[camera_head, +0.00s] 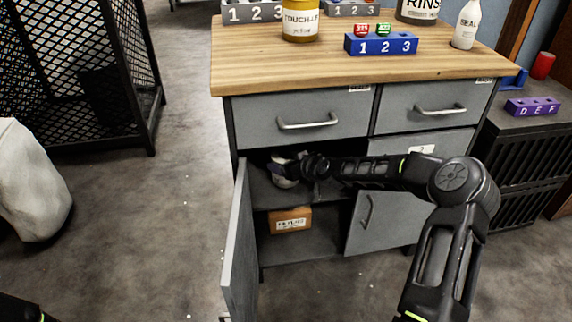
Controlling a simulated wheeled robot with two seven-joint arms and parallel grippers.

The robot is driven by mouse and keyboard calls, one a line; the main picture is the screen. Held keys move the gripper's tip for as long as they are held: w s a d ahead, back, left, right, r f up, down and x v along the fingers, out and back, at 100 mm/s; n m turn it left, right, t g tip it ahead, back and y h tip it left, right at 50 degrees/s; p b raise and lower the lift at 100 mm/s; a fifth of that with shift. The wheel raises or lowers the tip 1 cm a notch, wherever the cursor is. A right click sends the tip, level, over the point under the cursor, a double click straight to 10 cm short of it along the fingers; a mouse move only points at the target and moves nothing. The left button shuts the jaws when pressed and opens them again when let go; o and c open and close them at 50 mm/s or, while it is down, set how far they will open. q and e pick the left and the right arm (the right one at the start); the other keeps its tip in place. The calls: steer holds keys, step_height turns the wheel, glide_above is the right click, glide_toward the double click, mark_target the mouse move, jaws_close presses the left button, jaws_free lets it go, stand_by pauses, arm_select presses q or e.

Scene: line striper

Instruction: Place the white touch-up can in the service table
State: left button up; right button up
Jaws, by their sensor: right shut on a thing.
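The service table (290,64) has a wood top, grey drawers and a lower cabinet whose left door (241,250) is swung open. My right arm reaches in from the right across the cabinet front. My right gripper (287,168) is inside the upper compartment, shut on a small white can (284,181). The gripper partly covers the can, and its label cannot be read. The can is at or just above the inner shelf; I cannot tell whether it touches. Only a dark piece of my left arm shows at the bottom left corner; its gripper is out of view.
A brown box (290,220) sits in the lower compartment. On the top stand an amber touch-up jar (300,20), a blue block (381,44) and a white bottle (466,24). A mesh cage (75,70) stands left. The floor between is clear.

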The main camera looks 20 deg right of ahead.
steer(key=shift+r, duration=0.1)
steer(key=shift+f, duration=0.25)
steer(key=o, duration=1.5)
steer(key=shift+r, duration=0.2)
steer(key=shift+r, duration=0.2)
steer(key=p+v, duration=0.3)
steer(key=v, duration=0.8)
steer(key=shift+s, duration=0.45)
